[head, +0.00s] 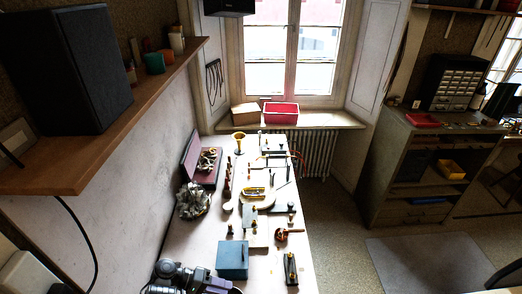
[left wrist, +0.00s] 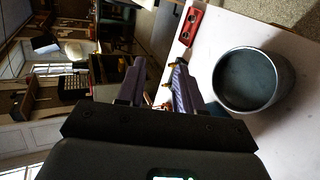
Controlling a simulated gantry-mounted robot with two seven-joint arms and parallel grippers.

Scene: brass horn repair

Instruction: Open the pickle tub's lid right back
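A teal-blue box (head: 232,260), which looks like the pickle tub, stands on the near part of the bench. Its flat top looks closed; I cannot make out a separate lid edge or hinge. My left gripper (head: 217,284) is at the bottom edge of the head view, just nearer than the box and slightly left. In the left wrist view its two purple fingers (left wrist: 157,67) stand apart with nothing clear between them. The teal box is not clearly visible in that view. My right gripper is not in view.
A round grey pot (left wrist: 252,80), open at the top, stands close beside the left gripper. A red block (left wrist: 190,24) lies beyond it. A dark tool with brass parts (head: 290,268) is right of the box. Several tools and a grey cluster (head: 193,200) crowd the bench behind.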

